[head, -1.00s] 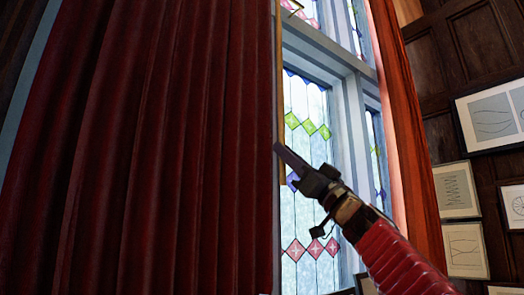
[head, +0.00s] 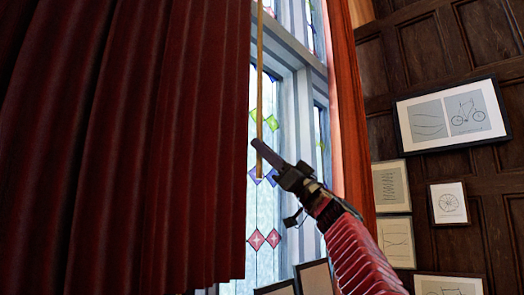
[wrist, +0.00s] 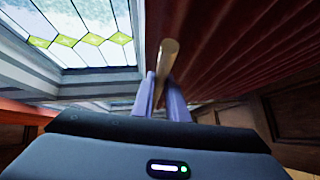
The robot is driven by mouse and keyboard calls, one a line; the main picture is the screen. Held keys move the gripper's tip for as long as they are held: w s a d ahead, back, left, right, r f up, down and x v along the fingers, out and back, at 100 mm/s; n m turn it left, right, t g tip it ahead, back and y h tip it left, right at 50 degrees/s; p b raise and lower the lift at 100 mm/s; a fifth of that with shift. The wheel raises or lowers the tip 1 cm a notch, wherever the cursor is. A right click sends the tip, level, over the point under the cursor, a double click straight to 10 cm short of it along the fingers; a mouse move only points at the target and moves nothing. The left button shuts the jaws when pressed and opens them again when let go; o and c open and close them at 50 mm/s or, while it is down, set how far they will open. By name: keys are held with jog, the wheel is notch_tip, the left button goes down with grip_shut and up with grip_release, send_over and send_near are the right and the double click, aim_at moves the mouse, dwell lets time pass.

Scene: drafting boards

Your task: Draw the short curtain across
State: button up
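The dark red curtain (head: 130,130) hangs in folds over the left part of the window (head: 290,120). A slim brass-coloured rod (head: 259,90) hangs along the curtain's right edge, its lower end free. My gripper (head: 258,148) reaches up from the lower right, its fingers at the rod a little above that end. In the wrist view the rod (wrist: 167,57) stands between my two pale fingers (wrist: 160,100), which appear shut on it. The curtain's folds (wrist: 245,50) show to its right. The rod's upper end is out of the head view.
A lighter red curtain (head: 351,110) hangs at the window's right side. Dark panelled wall (head: 420,50) with framed drawings (head: 452,115) lies further right. More frames (head: 314,278) stand below the window. Stained glass shows between the curtains.

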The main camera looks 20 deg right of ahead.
jog(key=o, duration=0.5)
jog(key=shift+c, duration=0.2)
jog(key=shift+s+f, duration=0.1)
jog(key=v, duration=1.3)
jog(key=shift+d+f, duration=0.2)
jog(key=shift+s, duration=0.1)
